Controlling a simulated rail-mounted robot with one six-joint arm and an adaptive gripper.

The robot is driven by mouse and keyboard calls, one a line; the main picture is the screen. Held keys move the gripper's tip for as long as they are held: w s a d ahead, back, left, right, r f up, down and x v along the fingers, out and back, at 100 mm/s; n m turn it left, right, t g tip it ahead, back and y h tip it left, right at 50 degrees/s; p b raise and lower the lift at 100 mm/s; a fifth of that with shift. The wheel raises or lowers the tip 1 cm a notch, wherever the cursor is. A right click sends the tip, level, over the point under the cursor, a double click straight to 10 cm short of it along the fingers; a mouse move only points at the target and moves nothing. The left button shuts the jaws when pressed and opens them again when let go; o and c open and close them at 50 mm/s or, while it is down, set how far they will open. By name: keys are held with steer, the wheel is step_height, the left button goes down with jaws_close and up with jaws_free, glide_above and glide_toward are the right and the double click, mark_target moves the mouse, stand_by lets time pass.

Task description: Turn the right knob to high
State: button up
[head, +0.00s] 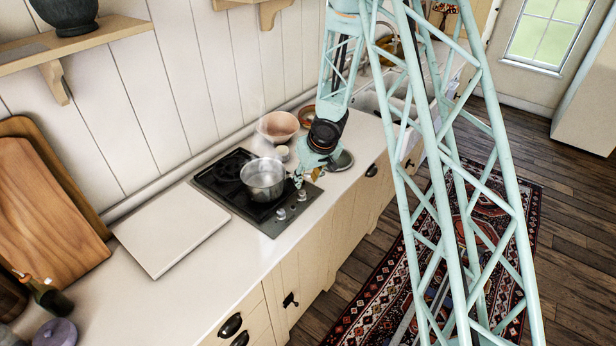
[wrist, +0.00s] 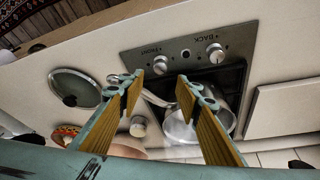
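The black and steel cooktop (head: 233,196) is set in the white counter and has two silver knobs on its front strip. The right knob (head: 302,195) is close to my gripper (head: 300,179); it also shows in the wrist view (wrist: 160,65), beside the word FRONT. The left knob (head: 281,213) shows in the wrist view (wrist: 215,52) beside the word BACK. In the wrist view my gripper (wrist: 160,84) is open, its fingertips apart with no knob between them. The right knob appears just beyond the gap. I cannot tell the knob's exact setting.
A steel pot (head: 262,181) sits on the cooktop; its handle (wrist: 155,98) shows between my fingers in the wrist view. A glass lid (wrist: 75,87), a small jar (head: 282,153) and a pink bowl (head: 278,127) are nearby. A white board (head: 170,235) lies left.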

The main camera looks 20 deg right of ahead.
steer(key=shift+v, duration=1.05)
